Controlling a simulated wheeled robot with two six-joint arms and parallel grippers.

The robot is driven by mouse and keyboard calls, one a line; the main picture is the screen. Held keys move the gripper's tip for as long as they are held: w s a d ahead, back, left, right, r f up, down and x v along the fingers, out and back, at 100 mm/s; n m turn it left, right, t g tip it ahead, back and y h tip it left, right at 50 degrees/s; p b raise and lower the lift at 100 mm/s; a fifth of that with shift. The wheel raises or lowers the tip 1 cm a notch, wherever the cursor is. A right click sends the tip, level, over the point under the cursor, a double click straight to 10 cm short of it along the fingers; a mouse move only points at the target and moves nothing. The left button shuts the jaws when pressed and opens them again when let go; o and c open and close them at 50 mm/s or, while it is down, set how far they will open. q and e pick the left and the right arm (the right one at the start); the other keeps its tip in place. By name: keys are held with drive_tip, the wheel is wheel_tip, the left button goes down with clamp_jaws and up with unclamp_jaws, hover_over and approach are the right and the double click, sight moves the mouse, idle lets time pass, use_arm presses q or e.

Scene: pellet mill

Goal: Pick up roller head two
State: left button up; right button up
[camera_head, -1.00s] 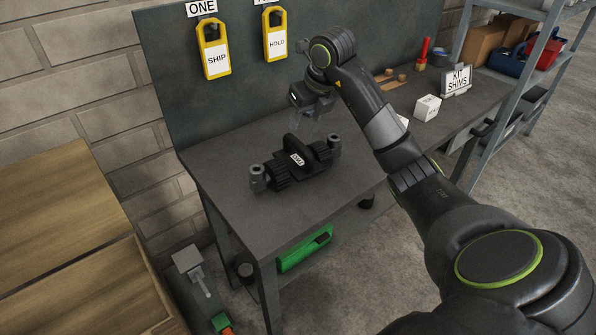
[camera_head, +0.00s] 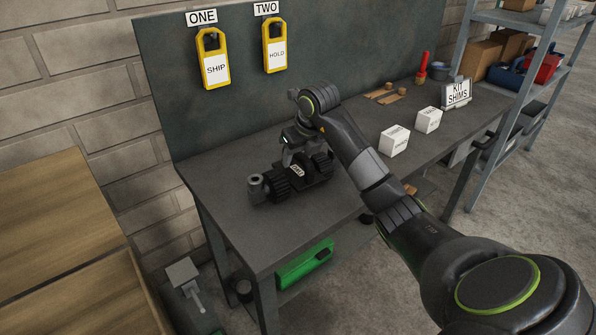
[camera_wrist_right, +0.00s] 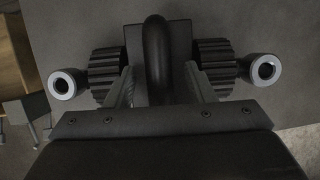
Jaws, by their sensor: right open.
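The roller head (camera_head: 275,187) is a black block with ribbed rollers, grey end pieces and an arched handle. It lies on the dark workbench; a small white label is on its front, too small to read. My right gripper (camera_head: 291,157) is right above it, pointing down. In the right wrist view the gripper (camera_wrist_right: 158,88) is open, with one finger on each side of the black handle (camera_wrist_right: 156,50) and the ribbed rollers (camera_wrist_right: 215,68) beyond the fingers. Whether the fingers touch the handle cannot be told. My left gripper is not in view.
Yellow tags SHIP (camera_head: 213,62) and HOLD (camera_head: 275,48) hang on the back panel under ONE and TWO. White boxes (camera_head: 394,140) and a KIT SHIMS sign (camera_head: 457,93) stand to the right on the workbench (camera_head: 225,200). A green case (camera_head: 305,264) lies below.

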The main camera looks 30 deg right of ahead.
drive_tip(key=shift+w+f, duration=0.15)
drive_tip(key=shift+f, duration=0.15)
clamp_jaws()
drive_tip(key=shift+r, duration=0.1)
idle(1.0)
